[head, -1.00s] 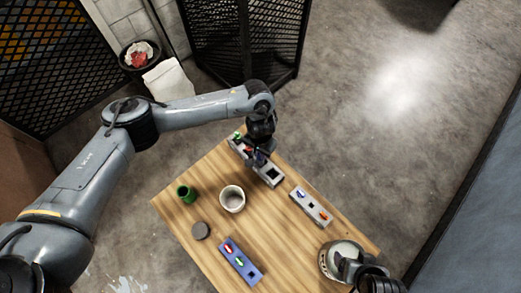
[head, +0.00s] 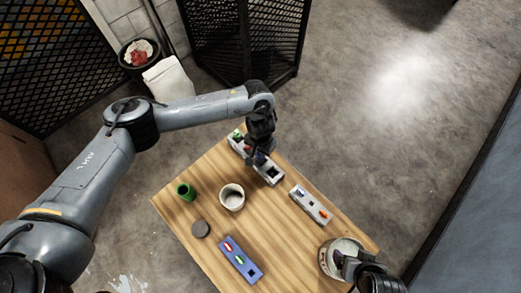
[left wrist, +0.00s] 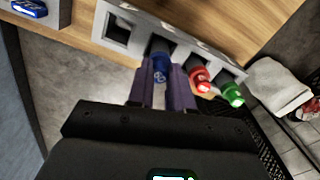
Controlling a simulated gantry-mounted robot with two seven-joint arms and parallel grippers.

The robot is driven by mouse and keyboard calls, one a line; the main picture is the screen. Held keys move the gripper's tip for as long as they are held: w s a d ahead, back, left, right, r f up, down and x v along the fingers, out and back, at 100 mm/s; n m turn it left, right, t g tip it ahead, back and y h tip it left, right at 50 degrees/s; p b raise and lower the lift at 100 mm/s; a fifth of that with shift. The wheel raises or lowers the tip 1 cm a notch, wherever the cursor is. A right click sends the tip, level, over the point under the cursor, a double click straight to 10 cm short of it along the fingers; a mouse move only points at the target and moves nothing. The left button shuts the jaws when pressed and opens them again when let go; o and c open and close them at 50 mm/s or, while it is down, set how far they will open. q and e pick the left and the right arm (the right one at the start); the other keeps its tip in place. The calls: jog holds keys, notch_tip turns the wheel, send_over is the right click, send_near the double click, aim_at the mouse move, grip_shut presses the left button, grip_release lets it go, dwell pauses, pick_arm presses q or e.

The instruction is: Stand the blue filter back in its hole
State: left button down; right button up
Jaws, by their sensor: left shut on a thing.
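The blue filter (left wrist: 160,67) is between the purple fingers of my left gripper (left wrist: 163,75), which is shut on it. It is at the grey rack (left wrist: 176,31), in line with a hole beside the red filter (left wrist: 198,77). I cannot tell how deep it sits, as the fingers hide part of it. A green filter (left wrist: 231,93) stands past the red one. A square hole (left wrist: 119,30) at the other end is empty. In the head view the left gripper (head: 259,159) is over the rack (head: 270,174). My right gripper (head: 345,264) is by a round pot, its jaws unclear.
The wooden table (head: 275,222) also holds a white cup (head: 232,197), a green cup (head: 186,192), a dark disc (head: 200,229), a blue rack (head: 240,260), a second grey rack (head: 311,205) and the round pot (head: 327,264). The table's back edge runs close behind the rack.

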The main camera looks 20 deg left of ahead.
pick_arm(q)
jog(key=shift+f, duration=0.6)
jog(key=c, duration=0.6)
grip_release()
notch_tip(320, 180, up, 3)
jog(key=p, duration=0.3)
jog(key=shift+f, duration=0.15)
notch_tip(320, 180, up, 4)
jog(key=p, duration=0.5)
jog(key=shift+r+p, duration=0.2)
jog(key=shift+p, duration=0.15)
jog(key=shift+d+f, duration=0.1)
jog(key=shift+d, duration=0.05)
